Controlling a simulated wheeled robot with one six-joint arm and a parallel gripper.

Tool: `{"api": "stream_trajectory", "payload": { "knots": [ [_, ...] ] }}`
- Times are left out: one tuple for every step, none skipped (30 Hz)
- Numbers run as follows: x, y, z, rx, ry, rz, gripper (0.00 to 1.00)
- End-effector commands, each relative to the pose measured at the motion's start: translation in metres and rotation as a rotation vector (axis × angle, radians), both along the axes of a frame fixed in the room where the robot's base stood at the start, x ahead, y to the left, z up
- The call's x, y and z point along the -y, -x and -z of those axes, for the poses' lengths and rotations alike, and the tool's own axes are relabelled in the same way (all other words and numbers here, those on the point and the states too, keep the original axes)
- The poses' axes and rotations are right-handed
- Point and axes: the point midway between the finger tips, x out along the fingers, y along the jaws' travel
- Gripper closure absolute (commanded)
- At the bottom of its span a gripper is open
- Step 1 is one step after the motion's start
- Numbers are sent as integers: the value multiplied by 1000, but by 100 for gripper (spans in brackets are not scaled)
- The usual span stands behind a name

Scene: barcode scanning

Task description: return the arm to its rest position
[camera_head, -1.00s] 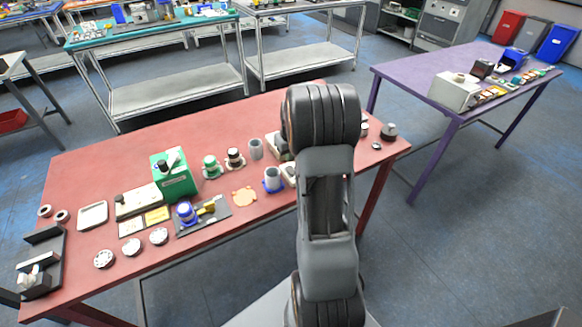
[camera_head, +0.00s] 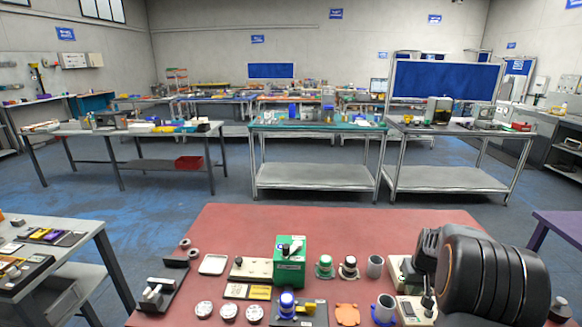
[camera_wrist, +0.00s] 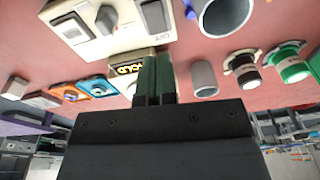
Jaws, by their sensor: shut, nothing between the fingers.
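My gripper (camera_wrist: 155,70) shows in the wrist view with its two dark green fingers together and nothing between them. It points out over the red table (camera_wrist: 185,57), and its tips overlap a small yellow-digit display (camera_wrist: 130,68) in the picture; I cannot tell the gap. In the head view my dark arm fills the lower right corner, over the right part of the red table (camera_head: 330,230). The gripper itself is hidden or too unclear to make out there.
A green box (camera_head: 290,262), a grey cup (camera_head: 384,308) and a white device with a knob (camera_head: 410,310) stand on the red table. The wrist view shows another grey cup (camera_wrist: 204,78). The table's far strip is bare. A purple table (camera_head: 560,228) is at the right.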

Motion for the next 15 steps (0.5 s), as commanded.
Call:
{"api": "stream_trajectory", "payload": {
  "knots": [
    [-7, 13, 10, -40, -23, 30, 100],
    [-12, 22, 10, -56, -31, 52, 100],
    [-22, 32, 6, -70, -37, 74, 100],
    [-31, 39, 1, -76, -39, 84, 100],
    [-40, 45, -4, -80, -39, 90, 100],
    [-53, 52, -12, -82, -38, 94, 100],
    [-63, 58, -17, -83, -36, 96, 100],
    [-73, 64, -23, -82, -34, 94, 100],
    [-87, 73, -32, -79, -29, 90, 100],
    [-98, 80, -38, -75, -25, 85, 100],
    [-109, 88, -44, -69, -21, 77, 100],
    [-124, 98, -52, -57, -13, 64, 100],
    [-134, 105, -58, -47, -9, 53, 100],
    [-145, 113, -63, -36, -4, 39, 100],
    [-157, 123, -70, -20, 1, 21, 100]
  ]
}}
